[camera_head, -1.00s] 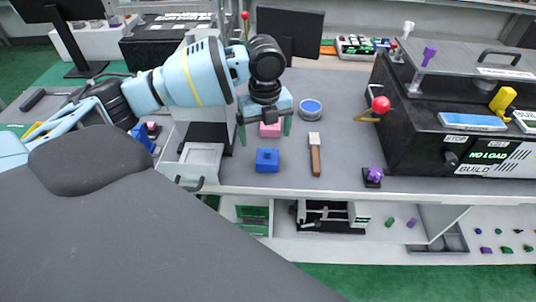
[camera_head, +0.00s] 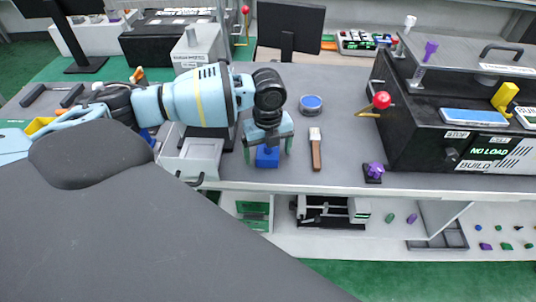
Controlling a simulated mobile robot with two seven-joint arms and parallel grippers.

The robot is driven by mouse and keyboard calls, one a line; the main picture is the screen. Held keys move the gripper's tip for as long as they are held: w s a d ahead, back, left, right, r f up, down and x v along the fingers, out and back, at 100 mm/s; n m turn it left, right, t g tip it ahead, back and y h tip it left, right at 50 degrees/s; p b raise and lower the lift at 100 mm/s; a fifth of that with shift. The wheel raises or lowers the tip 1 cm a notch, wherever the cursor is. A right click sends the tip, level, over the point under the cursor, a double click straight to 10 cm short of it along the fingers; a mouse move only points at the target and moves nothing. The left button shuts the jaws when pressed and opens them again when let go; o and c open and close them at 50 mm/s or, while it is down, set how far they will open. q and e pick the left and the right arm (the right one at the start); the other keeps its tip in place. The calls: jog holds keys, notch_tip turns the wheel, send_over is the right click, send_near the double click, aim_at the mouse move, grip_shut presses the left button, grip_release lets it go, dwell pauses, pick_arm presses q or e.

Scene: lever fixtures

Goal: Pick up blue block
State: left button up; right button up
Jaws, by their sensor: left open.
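The blue block (camera_head: 267,157) sits on the grey bench top near its front edge, with a small knob on top. My left gripper (camera_head: 268,150) is open and points down directly over the block, its greenish fingers on either side of it. I cannot tell whether the fingers touch the block. The gripper body hides the block's top. The pink block is hidden behind my gripper. My right gripper is not in view.
A brush with a wooden handle (camera_head: 316,150) and a round blue-topped tin (camera_head: 311,104) lie right of the gripper. A purple knob (camera_head: 374,171) is near the front edge. A black lever machine (camera_head: 420,130) stands at right. A grey open-topped box (camera_head: 195,158) stands left.

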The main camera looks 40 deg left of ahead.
pick_arm(q)
jog(key=shift+r, duration=0.1)
jog(key=c, duration=1.4)
notch_tip(320, 180, up, 10)
jog(key=shift+p, duration=0.3)
